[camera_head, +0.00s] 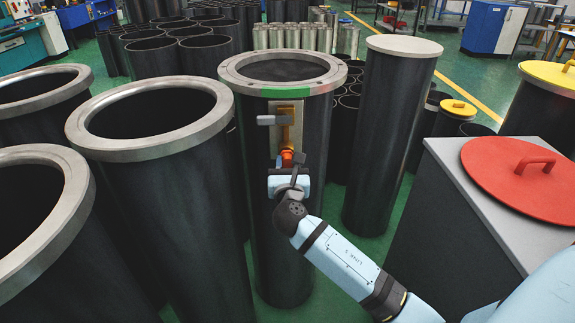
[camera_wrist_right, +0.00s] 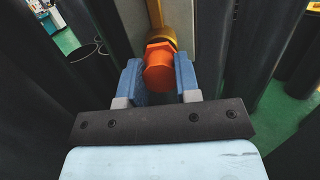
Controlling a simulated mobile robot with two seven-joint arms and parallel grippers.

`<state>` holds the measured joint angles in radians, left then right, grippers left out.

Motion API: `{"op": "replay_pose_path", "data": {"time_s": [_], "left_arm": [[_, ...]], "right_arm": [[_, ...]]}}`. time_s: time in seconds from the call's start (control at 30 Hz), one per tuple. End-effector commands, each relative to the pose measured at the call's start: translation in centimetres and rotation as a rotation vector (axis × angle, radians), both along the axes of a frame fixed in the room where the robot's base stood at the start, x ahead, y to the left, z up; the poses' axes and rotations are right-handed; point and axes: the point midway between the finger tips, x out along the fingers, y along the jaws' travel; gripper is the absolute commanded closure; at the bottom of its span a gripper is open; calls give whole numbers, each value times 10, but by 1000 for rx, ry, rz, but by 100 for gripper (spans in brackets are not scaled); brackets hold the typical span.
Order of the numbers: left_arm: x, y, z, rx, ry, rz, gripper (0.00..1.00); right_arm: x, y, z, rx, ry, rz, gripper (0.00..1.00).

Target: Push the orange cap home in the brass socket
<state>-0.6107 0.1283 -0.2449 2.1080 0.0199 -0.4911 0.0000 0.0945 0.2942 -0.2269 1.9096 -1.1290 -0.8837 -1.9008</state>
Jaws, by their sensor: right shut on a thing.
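The orange cap (camera_wrist_right: 158,68) sits between the two blue fingers of my right gripper (camera_wrist_right: 158,82) in the wrist view, and the fingers are shut on it. Its far end meets the brass socket (camera_wrist_right: 161,38); I cannot tell how deep it sits. In the head view the cap (camera_head: 287,155) shows as a small orange piece below the brass fitting (camera_head: 286,128) on a plate on the middle flanged cylinder (camera_head: 262,205). My right gripper (camera_head: 288,165) is just below it, partly hidden by its own wrist. My left gripper is not in view.
Dark flanged cylinders (camera_head: 160,195) crowd the left. A tall capped cylinder (camera_head: 385,140) stands right of the middle one. A grey-topped box with a red lid (camera_head: 515,165) is at the right. A grey lever (camera_head: 266,119) sticks out left above the cap.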

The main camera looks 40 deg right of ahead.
Motion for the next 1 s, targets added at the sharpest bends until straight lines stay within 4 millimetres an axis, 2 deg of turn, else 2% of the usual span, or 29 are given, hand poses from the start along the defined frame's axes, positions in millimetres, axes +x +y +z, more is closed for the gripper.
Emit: {"op": "replay_pose_path", "data": {"time_s": [0.77,0.8,0.9,1.0], "left_arm": [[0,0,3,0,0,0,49],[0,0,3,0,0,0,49],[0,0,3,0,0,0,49],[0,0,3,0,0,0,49]], "right_arm": [[9,-5,0,0,0,1,100],[9,-5,0,0,0,0,63],[9,-5,0,0,0,0,40],[9,-5,0,0,0,0,40]]}}
